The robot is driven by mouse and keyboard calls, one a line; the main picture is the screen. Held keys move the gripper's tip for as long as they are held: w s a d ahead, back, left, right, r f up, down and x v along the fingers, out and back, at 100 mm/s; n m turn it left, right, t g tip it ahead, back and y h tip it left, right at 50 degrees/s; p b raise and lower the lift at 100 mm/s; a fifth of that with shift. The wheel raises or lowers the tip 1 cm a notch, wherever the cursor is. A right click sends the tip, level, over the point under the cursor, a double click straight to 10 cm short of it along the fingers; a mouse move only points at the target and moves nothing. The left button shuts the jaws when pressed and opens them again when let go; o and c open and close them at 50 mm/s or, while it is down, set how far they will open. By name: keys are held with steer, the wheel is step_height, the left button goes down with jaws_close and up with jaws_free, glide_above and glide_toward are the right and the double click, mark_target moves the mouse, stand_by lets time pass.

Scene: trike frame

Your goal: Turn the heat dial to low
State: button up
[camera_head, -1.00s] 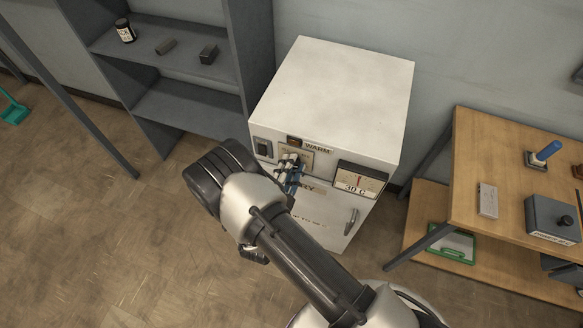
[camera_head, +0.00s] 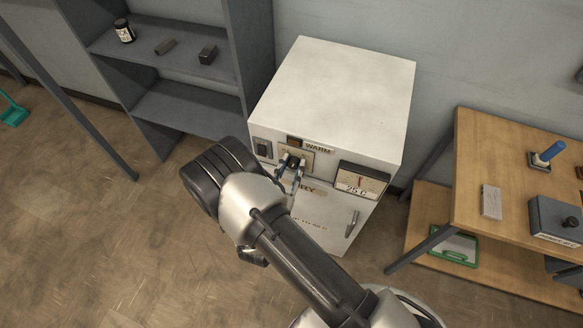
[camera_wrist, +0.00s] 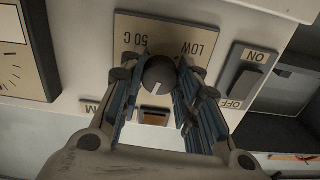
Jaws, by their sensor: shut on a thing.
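The heat dial (camera_wrist: 158,74) is a dark round knob with a white mark on the front of a white cabinet (camera_head: 335,85). A plate (camera_wrist: 165,35) beside it reads LOW and 50 C, upside down in the wrist view. The dial's white mark lies on the side away from those words. My gripper (camera_wrist: 160,84) has its fingers on both sides of the dial and is shut on it. In the head view my gripper (camera_head: 292,165) is at the panel and partly covers the dial.
An ON/OFF rocker switch (camera_wrist: 243,85) sits beside the dial plate. A meter (camera_head: 361,181) reading about 25 C and a door handle (camera_head: 351,223) are to the right. A grey shelf (camera_head: 180,105) stands left; a wooden table (camera_head: 470,150) stands right.

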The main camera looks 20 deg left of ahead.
steer(key=n, duration=1.5)
steer(key=shift+n, duration=0.3)
steer(key=n, duration=0.3)
steer(key=shift+n, duration=0.3)
steer(key=n, duration=0.3)
steer(key=shift+n, duration=0.3)
steer(key=n, duration=0.3)
steer(key=shift+n+p, duration=0.35)
steer(key=shift+n, duration=1.85)
